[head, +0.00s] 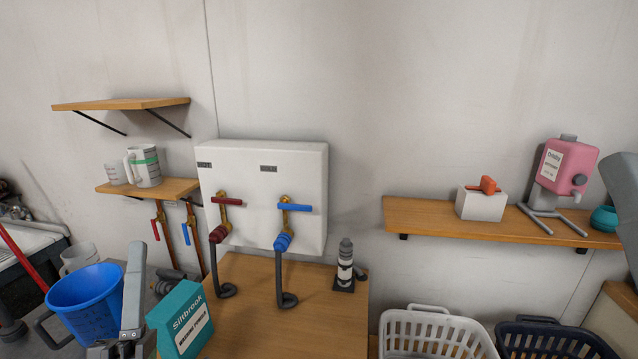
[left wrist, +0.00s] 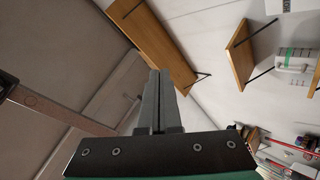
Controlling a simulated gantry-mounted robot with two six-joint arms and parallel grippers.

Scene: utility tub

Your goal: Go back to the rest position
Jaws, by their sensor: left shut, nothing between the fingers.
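My left gripper (head: 136,252) is at the lower left of the head view, with its grey fingers pointing up. It is between a blue bucket (head: 82,305) and a teal Siltbrook carton (head: 181,318). In the left wrist view its fingers (left wrist: 160,76) are together and empty, pointing toward the wall and shelves. My right gripper does not show; a grey shape at the right edge of the head view is too cut off to name.
A wall box with red and blue taps (head: 264,168) stands behind a wooden counter (head: 250,335). A striped bottle (head: 345,262) is on the counter. Wooden shelves (head: 125,103) jut from the wall at left. A white basket (head: 420,325) and a dark basket (head: 550,340) are at lower right.

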